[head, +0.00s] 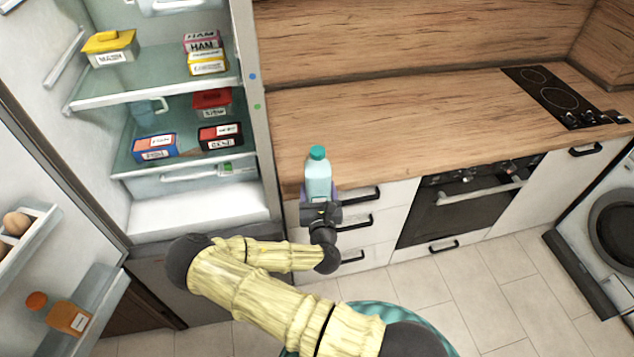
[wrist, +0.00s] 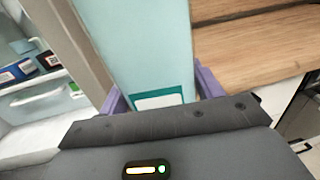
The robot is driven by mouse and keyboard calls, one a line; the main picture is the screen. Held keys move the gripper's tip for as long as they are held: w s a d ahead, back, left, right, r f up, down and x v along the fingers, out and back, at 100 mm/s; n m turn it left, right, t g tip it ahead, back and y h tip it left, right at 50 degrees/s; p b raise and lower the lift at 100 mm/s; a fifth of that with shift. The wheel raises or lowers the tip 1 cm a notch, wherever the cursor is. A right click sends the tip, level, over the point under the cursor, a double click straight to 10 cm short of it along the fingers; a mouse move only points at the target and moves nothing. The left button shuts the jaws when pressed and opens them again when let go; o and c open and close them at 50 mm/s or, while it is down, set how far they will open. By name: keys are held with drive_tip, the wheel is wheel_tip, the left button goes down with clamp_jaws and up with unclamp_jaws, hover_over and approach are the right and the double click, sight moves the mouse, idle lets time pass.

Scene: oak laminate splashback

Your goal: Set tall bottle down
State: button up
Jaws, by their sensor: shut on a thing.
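The tall bottle (head: 318,178) is pale blue with a teal cap and looks upright in the head view. My gripper (head: 320,197) is shut on its lower part, at the front edge of the wooden counter (head: 400,125). In the wrist view the bottle (wrist: 140,50) fills the middle, with a teal and white label low on it. The purple fingers of my gripper (wrist: 160,100) stand on both sides of it. Whether the bottle's base touches anything is hidden by my gripper.
The open fridge (head: 190,110) on the left holds several boxes and a blue jug (head: 148,112). Its door shelves hold eggs (head: 16,223) and an orange bottle (head: 68,316). The counter is clear up to the hob (head: 560,95) at the right. Drawers and an oven (head: 465,200) are below.

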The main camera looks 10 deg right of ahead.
drive_tip(key=shift+s+d+r+n+y+p, duration=0.15)
drive_tip(key=shift+s+r+n+y+p, duration=0.3)
drive_tip(key=shift+p, duration=0.8)
drive_tip(key=shift+s+d+r+n+y+p, duration=0.2)
drive_tip(key=shift+r+y+p, duration=0.45)
drive_tip(key=shift+p, duration=0.55)
drive_tip(key=shift+f+y, duration=0.15)
drive_tip(key=shift+y, duration=0.15)
drive_tip(key=shift+a, duration=0.1)
